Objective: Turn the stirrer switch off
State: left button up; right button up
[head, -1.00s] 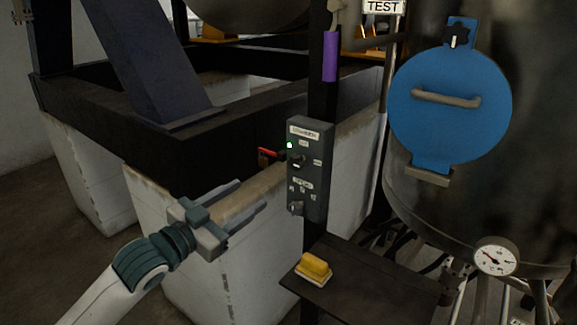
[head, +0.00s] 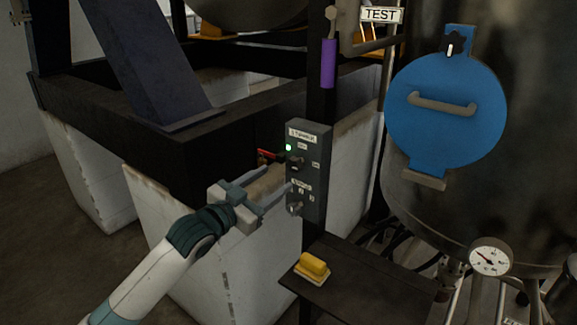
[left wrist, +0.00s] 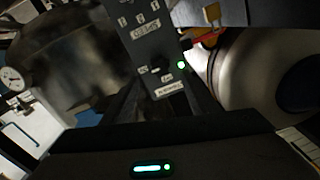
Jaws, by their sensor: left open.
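The grey control box (head: 309,175) is fixed to a dark post. Its upper label seems to read STIRRER, with a lit green lamp (head: 289,148) and the dark stirrer switch knob (head: 297,163) below. A second knob (head: 295,208) sits lower on the box. My left gripper (head: 278,177) is open and empty, just left of the box, its fingers pointing at it at about the height between the two knobs. In the left wrist view the box (left wrist: 150,45) appears upside down, with the stirrer knob (left wrist: 156,69) and green lamp (left wrist: 181,65). My right gripper is not in view.
A dark shelf (head: 345,295) with a yellow block (head: 313,266) lies below the box. A red-handled part (head: 268,155) shows left of the box. A tank with a blue round cover (head: 448,105) and a gauge (head: 490,258) stands right. A purple grip (head: 328,63) hangs above.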

aim_at(292, 167)
pick_arm(q)
jog(key=p+x, duration=0.1)
jog(key=x, duration=0.6)
jog(key=shift+w+d+p, duration=0.1)
jog(key=shift+w+p, duration=0.05)
jog(key=shift+p, duration=0.15)
jog(key=c, duration=1.1)
jog(key=shift+o, duration=0.2)
